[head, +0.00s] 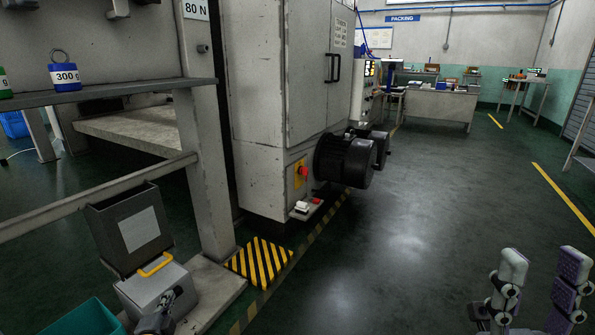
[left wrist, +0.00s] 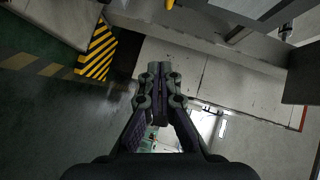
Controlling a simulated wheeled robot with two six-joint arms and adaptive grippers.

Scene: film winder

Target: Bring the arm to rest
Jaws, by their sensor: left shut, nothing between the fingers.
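My left gripper (head: 170,304) is at the bottom left of the head view, small and partly cut off, in front of a grey box with a yellow handle. In the left wrist view its two fingers (left wrist: 158,72) are closed together with nothing between them. Whether it touches the box is not clear. My right gripper (head: 538,285) is at the bottom right of the head view, its two fingers upright and apart with nothing between them, over open floor.
A teal bin (head: 85,318) is at bottom left. A blue 300 g weight (head: 66,75) sits on a shelf. Black motors (head: 345,160) jut from the cabinet. Floor to the right is clear.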

